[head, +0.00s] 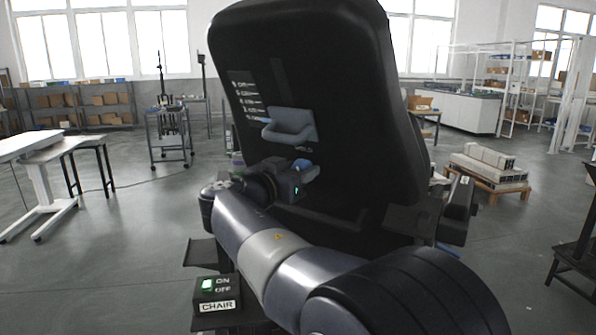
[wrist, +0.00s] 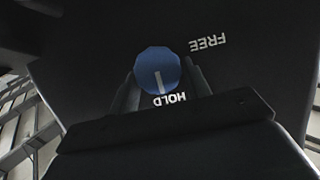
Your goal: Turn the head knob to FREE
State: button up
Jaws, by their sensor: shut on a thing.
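The head knob (wrist: 157,72) is a round blue knob with a pale pointer line, on the black back of a chair. In the wrist view its line points at the HOLD label (wrist: 169,99). The FREE label (wrist: 208,44) is up and to the right of it, and both labels appear upside down. My gripper (wrist: 160,85) is shut on the knob, one finger on each side. In the head view my gripper (head: 305,176) reaches the lower part of the chair back (head: 345,95), and a little of the blue knob (head: 301,165) shows beyond my wrist.
A CHAIR switch box (head: 216,292) with a lit green ON button stands at the lower left.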

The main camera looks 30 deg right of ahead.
jog(key=shift+c, duration=1)
jog(key=n+g, duration=0.1)
jog(key=g+h+b, duration=0.1)
jog(key=shift+w+a+f+n+g, duration=0.1)
jog(key=shift+w+f+n+g, duration=0.05)
jog(key=shift+w+n+g, duration=0.2)
jog(key=n+g+h, duration=0.2)
jog(key=n+g, duration=0.1)
jog(key=shift+w+f+h, duration=0.1)
jog(key=shift+w+h, duration=0.1)
jog(key=shift+h, duration=0.2)
jog(key=n+g+h, duration=0.1)
jog(key=n+g+p, duration=0.1)
jog(key=n+g+h+p, duration=0.1)
jog(key=n, duration=0.1)
jog(key=shift+w+f+h, duration=0.2)
jog(key=shift+f+h, duration=0.05)
jog(key=shift+h, duration=0.05)
jog(key=n, duration=0.1)
jog(key=n+h+p, duration=0.1)
jog(key=n+g+h+p, duration=0.1)
jog(key=n, duration=0.1)
jog(key=shift+f, duration=0.25)
jog(key=shift+f+t, duration=0.1)
jog(key=shift+t, duration=0.15)
